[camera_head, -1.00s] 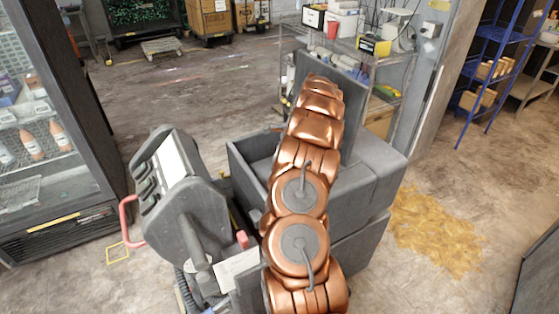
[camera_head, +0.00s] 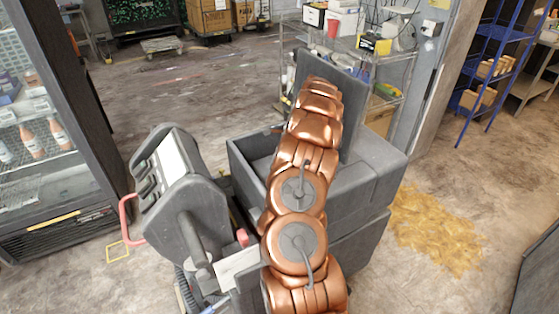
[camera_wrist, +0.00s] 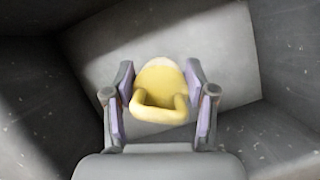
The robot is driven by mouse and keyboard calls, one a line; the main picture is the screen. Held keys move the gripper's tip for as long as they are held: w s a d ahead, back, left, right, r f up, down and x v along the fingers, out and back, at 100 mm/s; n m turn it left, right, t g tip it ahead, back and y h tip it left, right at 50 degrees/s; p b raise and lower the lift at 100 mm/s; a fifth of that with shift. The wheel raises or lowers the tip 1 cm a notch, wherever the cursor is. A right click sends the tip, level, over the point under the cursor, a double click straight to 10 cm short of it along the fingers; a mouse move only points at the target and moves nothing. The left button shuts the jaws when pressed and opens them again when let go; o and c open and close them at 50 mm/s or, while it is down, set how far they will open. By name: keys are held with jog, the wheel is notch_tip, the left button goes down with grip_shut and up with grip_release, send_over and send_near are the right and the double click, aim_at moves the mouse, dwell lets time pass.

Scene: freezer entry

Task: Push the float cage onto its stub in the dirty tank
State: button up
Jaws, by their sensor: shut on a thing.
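My gripper (camera_wrist: 160,108) is shut on the yellow float cage (camera_wrist: 160,78) in the wrist view, with a purple-padded finger on each side of it. The cage has a rounded top and a loop-like opening toward the camera. Grey tank walls and a lighter floor patch surround it. In the head view the dirty tank (camera_head: 375,165) is the open grey box, and my copper arm reaches over and down into it. My gripper and the cage are hidden there behind the arm and walls. I cannot make out the stub in either view.
A raised grey lid (camera_head: 352,108) stands at the tank's back. A grey machine head (camera_head: 192,215) with a red handle is at the left. A glass-door fridge (camera_head: 45,150) and a wire shelf (camera_head: 385,60) stand farther off. A yellow-brown spill (camera_head: 435,230) lies right of the tank.

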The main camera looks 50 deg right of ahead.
jog(key=shift+f, duration=1)
jog(key=o, duration=1.2)
jog(key=shift+o, duration=0.2)
jog(key=shift+r, duration=0.15)
jog(key=shift+v, duration=3.6)
jog(key=shift+s, duration=0.1)
jog(key=shift+c, duration=0.4)
